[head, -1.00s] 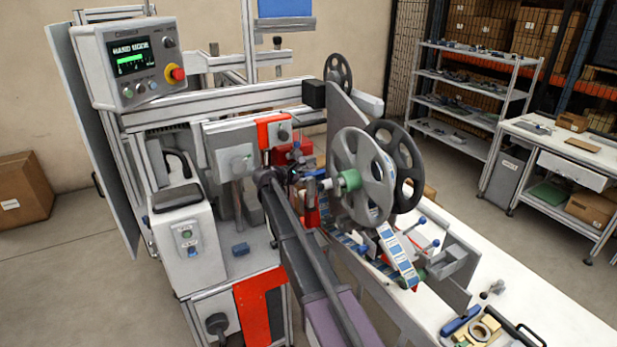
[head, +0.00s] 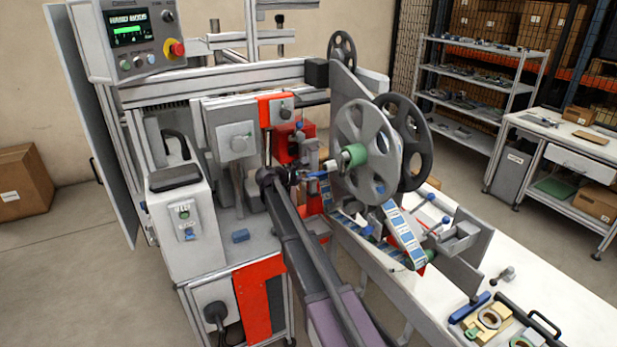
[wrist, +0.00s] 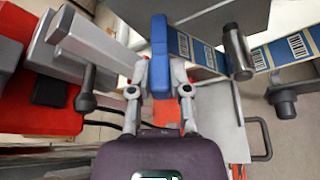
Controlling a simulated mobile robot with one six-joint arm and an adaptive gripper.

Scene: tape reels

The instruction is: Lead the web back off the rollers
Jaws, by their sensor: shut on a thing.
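My gripper (wrist: 161,88) is shut on a blue piece (wrist: 160,55), which stands upright between the two fingers in the wrist view. The web (wrist: 195,52), a strip with blue-and-white labels, shows just right of the blue piece. It passes behind a grey metal roller (wrist: 238,52) and continues right. Whether the web is fixed to the blue piece cannot be told. In the head view my gripper (head: 303,177) is left of the large grey reel (head: 366,150) with its green hub. The web (head: 404,238) slopes down below that reel; part of its path is hidden.
A dark grey knob (wrist: 87,98) on a stem stands close to the left finger, beside red machine parts. Another roller (wrist: 285,100) is at right. A dark reel (head: 405,145) stands behind the grey one. Loose tools and fixtures (head: 490,318) lie on the white bench.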

